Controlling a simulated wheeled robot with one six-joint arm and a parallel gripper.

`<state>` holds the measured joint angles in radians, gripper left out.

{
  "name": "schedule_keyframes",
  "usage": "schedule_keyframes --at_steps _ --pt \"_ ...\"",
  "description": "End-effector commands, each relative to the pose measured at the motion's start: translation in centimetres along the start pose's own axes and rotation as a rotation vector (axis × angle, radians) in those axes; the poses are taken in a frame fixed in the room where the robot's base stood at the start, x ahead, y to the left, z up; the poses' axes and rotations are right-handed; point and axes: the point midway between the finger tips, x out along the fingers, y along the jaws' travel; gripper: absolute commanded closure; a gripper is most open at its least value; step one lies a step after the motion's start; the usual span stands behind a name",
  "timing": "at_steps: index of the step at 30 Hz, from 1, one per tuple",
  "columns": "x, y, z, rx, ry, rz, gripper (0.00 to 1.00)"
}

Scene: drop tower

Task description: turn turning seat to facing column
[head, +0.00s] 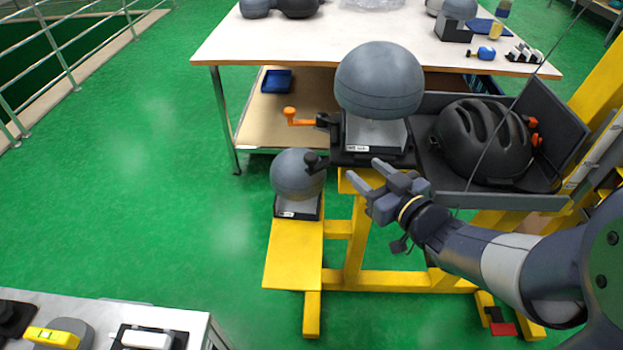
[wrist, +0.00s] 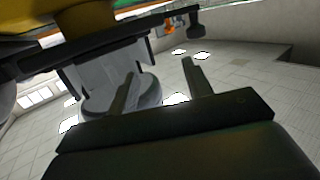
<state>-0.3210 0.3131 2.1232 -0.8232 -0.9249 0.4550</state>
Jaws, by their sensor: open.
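The turning seat appears to be the black labelled base (head: 372,158) under a large grey ball (head: 380,80) on a grey block. A black knob sticks out at its front left, and an orange-tipped lever (head: 291,116) points left. The yellow column (head: 603,85) stands at the right. My gripper (head: 364,171) is open and empty, just below and in front of the seat's lower edge. In the wrist view, my two fingers (wrist: 160,84) are apart with nothing between them. A dark bar and a small orange part (wrist: 170,24) show above them.
A smaller grey ball (head: 297,175) stands on a yellow foot at the left. A white-topped table (head: 300,45) is behind. Green floor (head: 130,190) is free at the left.

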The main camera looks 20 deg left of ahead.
Motion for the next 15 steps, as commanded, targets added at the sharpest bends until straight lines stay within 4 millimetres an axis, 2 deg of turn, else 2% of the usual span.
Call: schedule_keyframes --at_steps 1,6,11,15 --pt "0.7 -1.3 1.5 0.007 0.03 -0.059 0.52" --pt "1.3 -3.8 2.0 0.029 0.098 -0.183 0.52" --pt "2.1 -4.5 1.7 0.033 0.112 -0.21 0.52" --pt "4.2 -5.0 1.5 0.032 0.112 -0.21 0.52"
